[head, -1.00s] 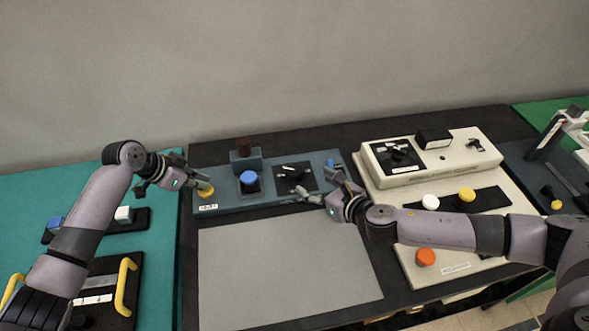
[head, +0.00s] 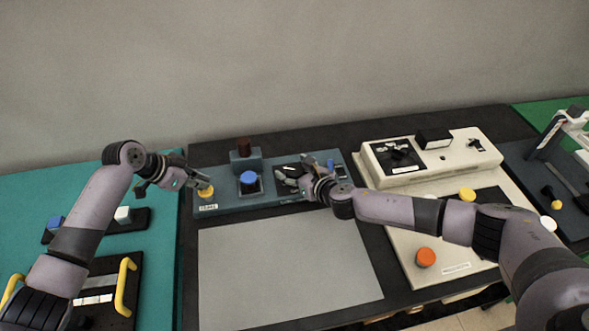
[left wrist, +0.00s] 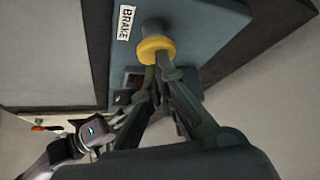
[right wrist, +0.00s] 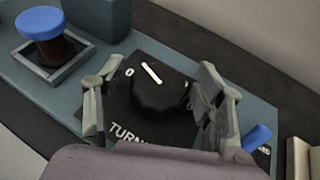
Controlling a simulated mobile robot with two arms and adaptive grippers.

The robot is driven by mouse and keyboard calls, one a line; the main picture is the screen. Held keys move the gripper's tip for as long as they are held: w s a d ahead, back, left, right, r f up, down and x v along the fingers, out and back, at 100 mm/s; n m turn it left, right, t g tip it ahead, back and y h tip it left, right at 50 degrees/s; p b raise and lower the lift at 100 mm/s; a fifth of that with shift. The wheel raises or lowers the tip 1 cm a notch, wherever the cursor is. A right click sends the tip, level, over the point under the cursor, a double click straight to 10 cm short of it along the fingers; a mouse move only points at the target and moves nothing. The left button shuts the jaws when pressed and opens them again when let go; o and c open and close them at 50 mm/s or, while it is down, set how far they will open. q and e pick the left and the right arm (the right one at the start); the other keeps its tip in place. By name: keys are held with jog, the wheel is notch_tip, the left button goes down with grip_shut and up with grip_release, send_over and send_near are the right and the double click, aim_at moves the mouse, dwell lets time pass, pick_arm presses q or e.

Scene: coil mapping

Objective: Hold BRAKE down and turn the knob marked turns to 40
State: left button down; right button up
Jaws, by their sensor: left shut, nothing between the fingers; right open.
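The yellow BRAKE button (head: 206,193) is at the left end of the blue-grey panel (head: 225,203). It also shows in the left wrist view (left wrist: 156,48), beside the BRAKE label (left wrist: 125,22). My left gripper (head: 205,184) is shut and empty, its fingertips at the button, seemingly touching it; how far it is pressed I cannot tell. The black turns knob (right wrist: 160,90) has a white pointer line that lies near the 0 mark. My right gripper (right wrist: 155,95) is open, with one finger on either side of the knob.
A small blue lever (right wrist: 256,138) is close to the right finger. A cream console (head: 430,160) stands to the right. The grey mat (head: 290,265) in front is bare.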

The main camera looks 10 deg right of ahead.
jog(key=c, duration=1.2)
jog(key=shift+o, duration=0.2)
jog(key=shift+m+h, duration=0.4)
jog(key=shift+a+m+t+h, duration=0.15)
jog(key=shift+m+t+h, duration=0.25)
jog(key=shift+m+h, duration=0.6)
jog(key=m+h, duration=0.4)
jog(key=h, duration=0.1)
jog(key=shift+h, duration=0.3)
jog(key=m+g+h, duration=0.2)
jog(key=m+h, duration=0.2)
jog(key=shift+r+m+g+h, duration=0.15)
jog(key=shift+m+g+h, duration=1.15)
jog(key=shift+m+h, duration=0.5)
jog(key=shift+d+m, duration=0.2)
jog(key=shift+m, duration=0.2)
